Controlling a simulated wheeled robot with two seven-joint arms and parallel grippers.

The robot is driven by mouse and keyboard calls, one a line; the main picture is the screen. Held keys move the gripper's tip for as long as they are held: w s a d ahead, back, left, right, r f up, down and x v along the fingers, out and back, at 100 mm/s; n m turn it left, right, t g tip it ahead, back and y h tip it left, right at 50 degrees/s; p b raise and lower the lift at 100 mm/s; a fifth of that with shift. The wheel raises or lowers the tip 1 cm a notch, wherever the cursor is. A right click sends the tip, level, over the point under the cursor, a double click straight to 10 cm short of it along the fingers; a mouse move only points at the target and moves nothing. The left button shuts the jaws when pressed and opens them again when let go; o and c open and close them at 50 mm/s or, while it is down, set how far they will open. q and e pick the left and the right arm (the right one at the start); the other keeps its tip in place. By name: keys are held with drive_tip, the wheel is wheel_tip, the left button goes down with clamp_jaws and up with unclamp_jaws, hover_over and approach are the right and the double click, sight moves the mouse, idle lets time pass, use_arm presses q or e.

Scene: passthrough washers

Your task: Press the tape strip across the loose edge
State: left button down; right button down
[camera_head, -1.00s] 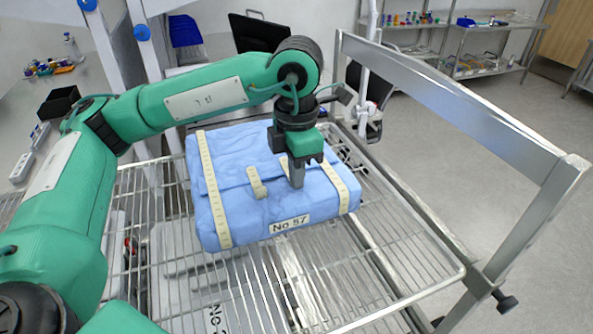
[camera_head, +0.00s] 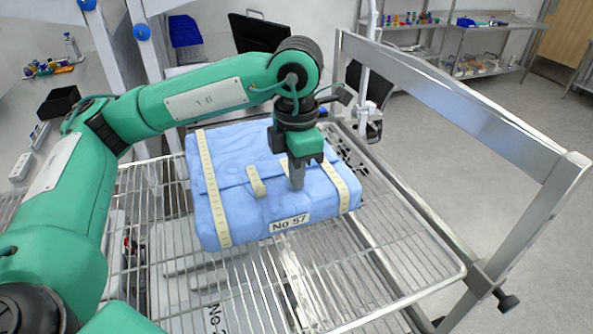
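A blue wrapped package (camera_head: 260,205) lies on a wire rack, with long cream tape strips at its left (camera_head: 211,190) and right (camera_head: 338,182) sides. A short cream tape strip (camera_head: 257,182) lies across the edge of the top flap, near the middle. A label reading "No 57" (camera_head: 290,222) is on the front. My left gripper (camera_head: 297,184) points down, its fingertips at the package top just right of the short strip. Its fingers look closed together with nothing visible between them. Whether the tips touch the cloth is hard to tell. My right gripper is not in view.
The wire rack (camera_head: 400,255) has free room right and in front of the package. A metal frame rail (camera_head: 450,100) rises along the right. A counter (camera_head: 90,85) with a black box (camera_head: 60,103) is at left.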

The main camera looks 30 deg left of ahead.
use_arm(q)
drive_tip(key=c, duration=1.6)
unclamp_jaws()
drive_tip(key=shift+o, duration=0.2)
wheel_tip(320, 180, up, 5)
drive_tip(key=shift+f+b, duration=0.1)
drive_tip(key=shift+b, duration=0.85)
wheel_tip(320, 180, up, 9)
